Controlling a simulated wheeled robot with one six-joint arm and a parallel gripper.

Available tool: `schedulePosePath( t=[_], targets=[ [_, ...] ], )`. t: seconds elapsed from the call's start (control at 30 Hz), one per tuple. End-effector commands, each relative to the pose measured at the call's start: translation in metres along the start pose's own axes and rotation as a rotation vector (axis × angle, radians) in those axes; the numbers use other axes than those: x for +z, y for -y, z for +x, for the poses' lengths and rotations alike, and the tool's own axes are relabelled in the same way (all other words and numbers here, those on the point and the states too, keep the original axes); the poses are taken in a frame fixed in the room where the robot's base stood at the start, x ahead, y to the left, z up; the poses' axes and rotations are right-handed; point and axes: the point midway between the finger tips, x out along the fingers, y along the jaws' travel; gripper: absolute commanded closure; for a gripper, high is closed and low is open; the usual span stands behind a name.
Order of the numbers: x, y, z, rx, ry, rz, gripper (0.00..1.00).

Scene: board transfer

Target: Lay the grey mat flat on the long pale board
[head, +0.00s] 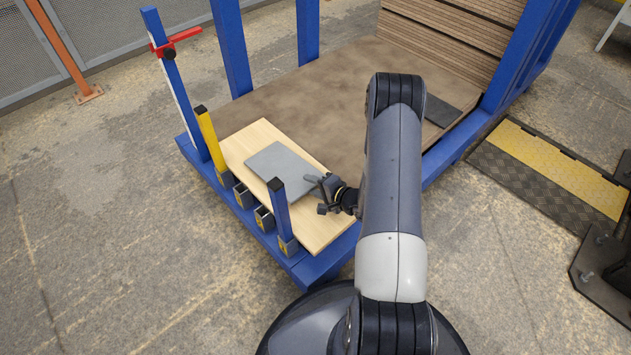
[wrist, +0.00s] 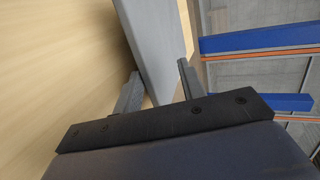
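The long pale board (head: 328,232) lies along the front of the blue-framed platform. The grey mat (head: 284,166) is over the board's middle in the head view, at a slight angle to the board's sides. My gripper (head: 323,188) is at the mat's right end. In the wrist view the mat (wrist: 158,45) runs between my two fingers (wrist: 160,84) and fills the gap between them. The board (wrist: 50,60) shows to the left there. The mat looks tilted off the board; how much of it touches the board I cannot tell.
A short blue post (head: 280,210) stands at the board's front edge, near the mat. A yellow post (head: 210,137) and a taller blue post with a red clamp (head: 175,42) stand at the left end. Brown sheets (head: 450,40) are stacked behind.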

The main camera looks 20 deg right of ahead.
Motion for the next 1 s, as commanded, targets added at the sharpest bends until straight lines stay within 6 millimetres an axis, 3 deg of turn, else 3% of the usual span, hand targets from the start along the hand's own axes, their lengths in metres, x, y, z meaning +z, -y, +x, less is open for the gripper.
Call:
schedulePosePath(
  t=[0.6,1.0],
  targets=[
    [0.0002,0.0087,-0.009,0.473,-0.007,-0.002,0.62],
    [0.0009,0.0089,-0.0113,0.627,-0.007,0.0,0.62]
  ],
)
